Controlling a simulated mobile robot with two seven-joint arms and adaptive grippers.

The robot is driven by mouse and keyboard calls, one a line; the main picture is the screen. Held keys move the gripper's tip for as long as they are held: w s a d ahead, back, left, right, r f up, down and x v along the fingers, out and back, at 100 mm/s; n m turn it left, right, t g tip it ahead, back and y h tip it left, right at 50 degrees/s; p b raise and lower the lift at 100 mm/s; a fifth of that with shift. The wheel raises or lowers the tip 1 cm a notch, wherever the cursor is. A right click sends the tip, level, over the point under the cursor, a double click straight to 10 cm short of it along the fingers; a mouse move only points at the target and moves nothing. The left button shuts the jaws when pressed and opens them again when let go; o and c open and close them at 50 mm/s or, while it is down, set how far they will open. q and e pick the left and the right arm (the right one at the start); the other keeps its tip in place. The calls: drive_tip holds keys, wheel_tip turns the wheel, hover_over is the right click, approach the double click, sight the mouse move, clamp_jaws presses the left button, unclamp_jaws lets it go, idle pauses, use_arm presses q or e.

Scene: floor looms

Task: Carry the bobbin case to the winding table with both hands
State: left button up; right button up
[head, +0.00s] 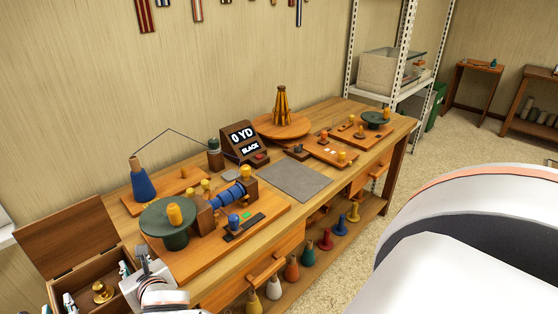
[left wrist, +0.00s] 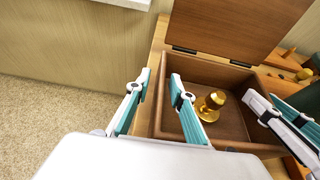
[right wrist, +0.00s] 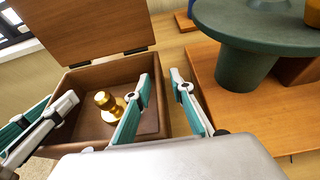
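The bobbin case is a brown wooden box (head: 88,272) with its lid (head: 66,236) open, at the bench's near left end. It also shows in the left wrist view (left wrist: 225,75) and right wrist view (right wrist: 90,76). A brass bobbin-like piece (left wrist: 212,102) stands inside it. My left gripper (left wrist: 160,77) is open, one finger outside the case's left wall and one inside. My right gripper (right wrist: 160,76) is open and straddles the right wall in the same way. Gaps show between fingers and walls. I cannot tell which table is the winding table.
A long bench (head: 205,169) carries a green round stand (head: 168,225), a blue cone (head: 143,184), a winder and a counter display (head: 243,143). The green stand is close to my right gripper. Small tables (head: 474,70) stand far right. Carpet floor (head: 480,140) is open there.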

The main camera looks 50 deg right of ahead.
use_arm(q)
drive_tip(key=v, duration=1.2)
use_arm(e)
drive_tip(key=v, duration=1.2)
use_arm(q)
drive_tip(key=shift+a+r, duration=0.1)
